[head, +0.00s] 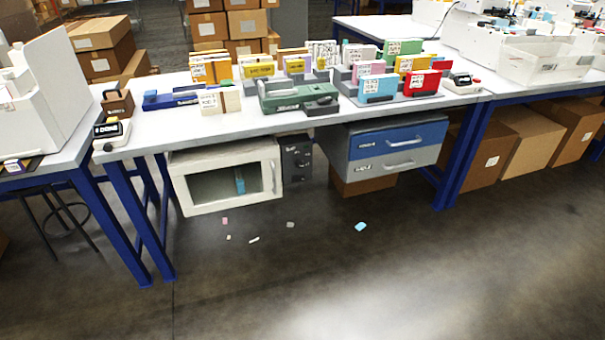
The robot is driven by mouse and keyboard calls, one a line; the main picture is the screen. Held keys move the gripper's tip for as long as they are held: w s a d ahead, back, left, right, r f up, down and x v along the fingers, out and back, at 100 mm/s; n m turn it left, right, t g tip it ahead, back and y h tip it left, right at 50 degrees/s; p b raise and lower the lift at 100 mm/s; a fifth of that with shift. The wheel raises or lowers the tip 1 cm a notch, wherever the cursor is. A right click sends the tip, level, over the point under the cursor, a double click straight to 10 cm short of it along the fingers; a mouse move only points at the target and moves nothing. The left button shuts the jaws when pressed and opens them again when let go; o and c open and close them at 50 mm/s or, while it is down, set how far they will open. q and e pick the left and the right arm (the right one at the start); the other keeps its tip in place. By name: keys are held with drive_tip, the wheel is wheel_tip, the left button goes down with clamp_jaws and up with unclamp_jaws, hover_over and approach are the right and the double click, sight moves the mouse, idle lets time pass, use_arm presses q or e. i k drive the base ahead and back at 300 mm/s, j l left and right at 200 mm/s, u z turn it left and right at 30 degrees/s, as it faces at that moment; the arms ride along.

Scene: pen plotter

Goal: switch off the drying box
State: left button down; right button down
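A white box with a dark window in its front door, which looks like the drying box (178,187), hangs under the middle table at the left. Its door looks shut, and a handle shows at the door's right side. A small blue thing (240,182) shows behind the window. A dark grey panel (296,160) with small pale marks sits against the box's right side; its switches are too small to read. Neither of my grippers is in view.
The white table (180,128) above carries card holders, a green device (285,95) and small boxes. A blue and grey drawer unit (395,150) hangs to the right. Blue table legs (130,220) stand at the left.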

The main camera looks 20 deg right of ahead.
sight(294, 179)
drive_tip(key=i+j+z, duration=0.35)
drive_tip(key=i+j, duration=0.25)
drive_tip(key=i, duration=0.4)
drive_tip(key=i+j+z, duration=0.3)
drive_tip(key=i+j, duration=0.6)
